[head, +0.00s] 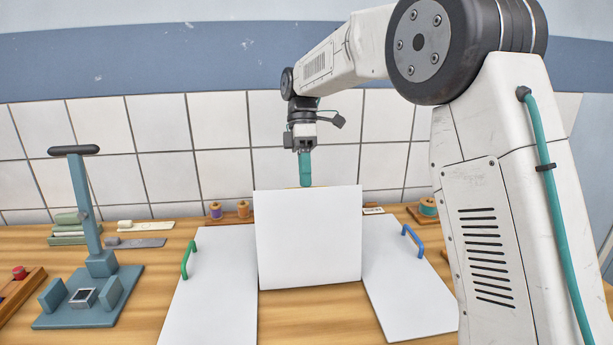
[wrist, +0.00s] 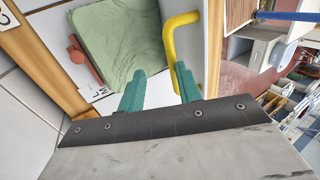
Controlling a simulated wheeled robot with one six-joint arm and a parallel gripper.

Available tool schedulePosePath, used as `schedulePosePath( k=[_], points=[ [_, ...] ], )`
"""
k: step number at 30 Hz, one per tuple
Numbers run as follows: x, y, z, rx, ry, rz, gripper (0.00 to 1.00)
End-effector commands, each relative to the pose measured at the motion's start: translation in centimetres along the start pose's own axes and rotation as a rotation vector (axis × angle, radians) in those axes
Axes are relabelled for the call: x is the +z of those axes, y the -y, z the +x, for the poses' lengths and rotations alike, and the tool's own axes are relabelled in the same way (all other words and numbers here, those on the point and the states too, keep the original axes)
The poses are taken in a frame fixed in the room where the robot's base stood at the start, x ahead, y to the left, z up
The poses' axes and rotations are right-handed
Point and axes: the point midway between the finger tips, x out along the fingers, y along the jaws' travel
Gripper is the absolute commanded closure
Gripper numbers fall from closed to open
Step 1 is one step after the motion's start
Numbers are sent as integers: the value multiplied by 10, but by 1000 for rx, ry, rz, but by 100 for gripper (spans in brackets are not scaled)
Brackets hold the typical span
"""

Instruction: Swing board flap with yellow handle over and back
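The middle white board flap (head: 308,238) stands up steeply in the head view, between two low-lying boards. Its yellow handle (wrist: 168,45) shows clearly in the wrist view; in the head view only a sliver shows at the flap's top edge. My gripper (head: 305,184) reaches down at that top edge, its tips partly hidden behind the flap. In the wrist view its teal fingers (wrist: 161,84) are apart, with the handle bar running into the gap close to the right finger. I cannot tell whether they touch.
A left board (head: 215,285) with a green handle (head: 187,260) and a right board (head: 408,290) with a blue handle (head: 413,240) flank the flap. A green cloth (wrist: 120,45) lies near the gripper. A blue-grey stand (head: 90,220) is at left; a tiled wall (head: 160,122) is behind.

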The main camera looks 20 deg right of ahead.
Motion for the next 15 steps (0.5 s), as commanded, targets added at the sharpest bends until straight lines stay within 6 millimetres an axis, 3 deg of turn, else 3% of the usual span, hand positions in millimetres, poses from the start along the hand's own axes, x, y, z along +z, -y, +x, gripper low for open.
schedulePosePath(
  k=[1,15],
  points=[
    [0,-5,6,-15,4,3,68],
    [0,-29,-11,-11,1,1,68]
  ],
)
